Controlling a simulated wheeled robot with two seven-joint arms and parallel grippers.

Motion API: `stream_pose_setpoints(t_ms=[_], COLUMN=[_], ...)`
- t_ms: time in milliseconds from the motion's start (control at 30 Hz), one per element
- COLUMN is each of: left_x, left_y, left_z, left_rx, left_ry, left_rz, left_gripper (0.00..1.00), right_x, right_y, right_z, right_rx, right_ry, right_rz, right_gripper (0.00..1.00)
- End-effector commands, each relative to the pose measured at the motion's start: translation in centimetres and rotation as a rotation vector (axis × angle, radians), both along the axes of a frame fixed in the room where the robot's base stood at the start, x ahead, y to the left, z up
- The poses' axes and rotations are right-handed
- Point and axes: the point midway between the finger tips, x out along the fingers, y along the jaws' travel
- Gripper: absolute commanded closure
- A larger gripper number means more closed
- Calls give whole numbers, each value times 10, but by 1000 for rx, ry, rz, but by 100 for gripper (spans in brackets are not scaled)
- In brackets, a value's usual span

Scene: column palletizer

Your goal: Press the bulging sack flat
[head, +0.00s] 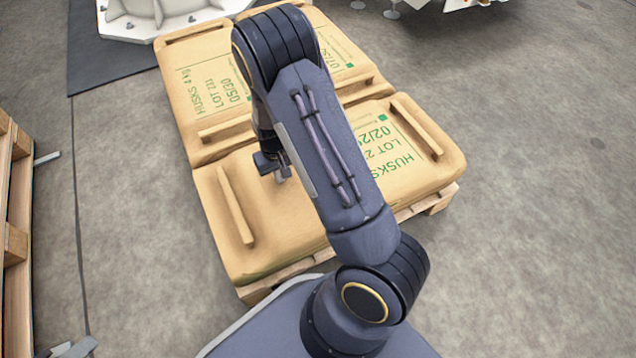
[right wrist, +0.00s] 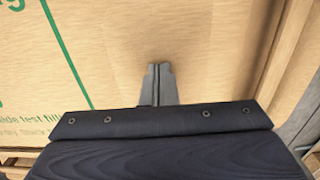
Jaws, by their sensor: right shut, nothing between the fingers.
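Tan sacks with green print lie on a wooden pallet (head: 440,199). The near sack (head: 290,225) lies across the front and has a raised bar at each end. A back left sack (head: 196,82) and a back right sack (head: 340,50) lie behind it, the latter partly hidden by my right arm. No sack clearly stands out as bulging. My right gripper (head: 272,171) is shut and empty, pointing down over the near sack's left half. In the right wrist view its fingertips (right wrist: 160,70) face tan sack surface (right wrist: 215,45); I cannot tell if they touch.
Stacked wooden pallets (head: 12,215) stand at the left edge. A white machine base (head: 150,18) is at the top left by a dark mat (head: 100,48). The grey floor (head: 545,200) to the right is clear.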

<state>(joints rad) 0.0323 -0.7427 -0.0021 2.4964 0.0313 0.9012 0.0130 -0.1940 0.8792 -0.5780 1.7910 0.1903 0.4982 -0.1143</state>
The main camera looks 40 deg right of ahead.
Motion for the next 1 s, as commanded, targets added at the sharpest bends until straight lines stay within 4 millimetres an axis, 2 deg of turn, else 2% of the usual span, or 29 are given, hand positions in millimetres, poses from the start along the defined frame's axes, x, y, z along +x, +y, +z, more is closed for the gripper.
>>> stream_pose_setpoints(t_ms=[1000], left_x=[0], left_y=[0], left_z=[-4], left_rx=[0], left_ry=[0], left_rz=[0], left_gripper=[64], right_x=[-1], right_y=[0], right_z=[-10], right_rx=[0], right_ry=[3], right_rz=[-1], right_gripper=[100])
